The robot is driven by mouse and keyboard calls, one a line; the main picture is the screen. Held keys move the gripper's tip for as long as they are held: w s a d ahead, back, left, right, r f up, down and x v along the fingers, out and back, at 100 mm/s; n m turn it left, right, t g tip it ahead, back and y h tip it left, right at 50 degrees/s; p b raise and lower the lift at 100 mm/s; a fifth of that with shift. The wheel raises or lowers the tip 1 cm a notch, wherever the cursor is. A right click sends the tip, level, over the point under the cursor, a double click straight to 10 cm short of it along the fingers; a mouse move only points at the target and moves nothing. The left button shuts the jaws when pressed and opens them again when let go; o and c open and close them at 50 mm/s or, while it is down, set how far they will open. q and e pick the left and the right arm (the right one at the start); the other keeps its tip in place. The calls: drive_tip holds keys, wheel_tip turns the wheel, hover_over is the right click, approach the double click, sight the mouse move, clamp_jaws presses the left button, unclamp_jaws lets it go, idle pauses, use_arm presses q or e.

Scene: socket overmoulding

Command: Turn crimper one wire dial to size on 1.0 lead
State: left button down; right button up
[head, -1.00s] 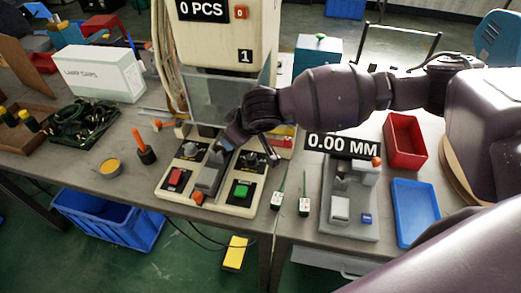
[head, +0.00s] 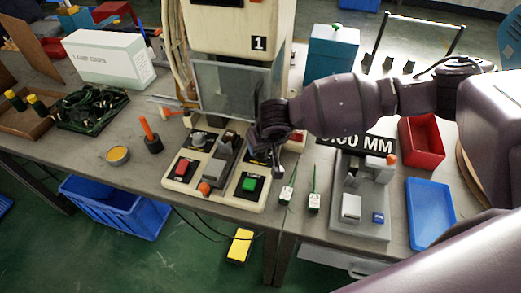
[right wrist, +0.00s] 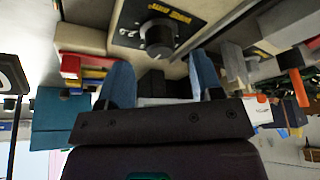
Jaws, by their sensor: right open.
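Crimper one (head: 229,27), marked "1", stands on the bench with a clear guard above a cream control base (head: 214,200). A grey knob (head: 199,138) sits on the base's left side. My right gripper (head: 274,152) is over the base's right side and covers most of the dial there in the head view. In the right wrist view a black round dial (right wrist: 157,40) on a black plate with yellow lettering lies ahead of my open blue fingers (right wrist: 161,78), apart from them. The lettering and setting are unreadable. My left gripper is out of view.
Two white connectors with green wires (head: 287,194) (head: 314,202) lie right of the base. A grey measuring device (head: 360,200), a red bin (head: 421,142) and a blue tray (head: 430,213) stand further right. An orange-handled tool (head: 149,134) stands left.

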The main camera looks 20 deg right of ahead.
drive_tip(key=x, duration=0.3)
drive_tip(key=shift+w+f+b, duration=0.15)
drive_tip(key=shift+f+b, duration=0.1)
drive_tip(key=shift+b, duration=0.15)
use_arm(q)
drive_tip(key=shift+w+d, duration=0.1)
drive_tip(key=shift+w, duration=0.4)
use_arm(e)
drive_tip(key=shift+w+f, duration=0.15)
drive_tip(key=shift+f, duration=0.2)
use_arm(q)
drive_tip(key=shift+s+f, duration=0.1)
